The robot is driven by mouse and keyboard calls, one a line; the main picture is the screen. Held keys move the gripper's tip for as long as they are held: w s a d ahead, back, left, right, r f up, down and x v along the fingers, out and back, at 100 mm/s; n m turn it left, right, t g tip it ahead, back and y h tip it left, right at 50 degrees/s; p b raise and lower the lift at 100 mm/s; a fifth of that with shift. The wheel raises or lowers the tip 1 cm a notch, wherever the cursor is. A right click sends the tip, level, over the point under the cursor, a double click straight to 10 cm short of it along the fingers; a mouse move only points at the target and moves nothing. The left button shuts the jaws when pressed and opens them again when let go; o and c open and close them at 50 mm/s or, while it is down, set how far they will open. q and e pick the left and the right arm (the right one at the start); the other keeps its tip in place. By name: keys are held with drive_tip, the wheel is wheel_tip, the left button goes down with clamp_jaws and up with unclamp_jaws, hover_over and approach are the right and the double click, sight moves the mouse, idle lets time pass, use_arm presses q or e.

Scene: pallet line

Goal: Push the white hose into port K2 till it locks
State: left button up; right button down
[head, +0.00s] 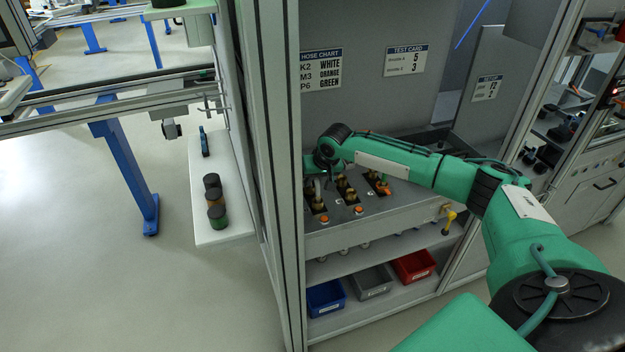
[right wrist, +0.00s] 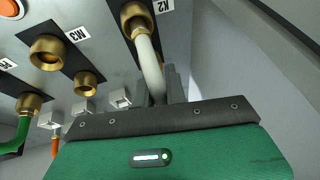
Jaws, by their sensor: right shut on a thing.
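The white hose (right wrist: 148,62) shows in the right wrist view. It runs from between my right gripper's (right wrist: 163,88) fingers up to the brass fitting of port K2 (right wrist: 135,18). Its end is at the mouth of the fitting and lined up with it; I cannot tell how deep it sits or whether it is locked. The right gripper is shut on the hose a short way below the port. In the head view my right gripper (head: 317,175) is at the left end of the port panel (head: 370,206), small and partly hidden. My left gripper is not in view.
Port M3 (right wrist: 48,52) is beside K2 and empty. A green hose (right wrist: 20,130) and an orange hose (right wrist: 54,148) hang at the left. The hose chart (head: 321,71) is on the back wall. A frame post (head: 272,150) stands close left of the gripper. Bins (head: 326,299) sit below.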

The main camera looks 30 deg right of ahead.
drive_tip(key=shift+f, duration=0.45)
idle(0.4)
drive_tip(key=c, duration=1.4)
unclamp_jaws()
drive_tip(key=shift+o, duration=0.2)
drive_tip(key=shift+r, duration=0.1)
drive_tip(key=b+v, duration=0.2)
drive_tip(key=v, duration=1.1)
drive_tip(key=shift+s+r+b, duration=0.2)
drive_tip(key=shift+r+b, duration=0.05)
drive_tip(key=shift+b, duration=0.05)
drive_tip(key=shift+s+f, duration=0.1)
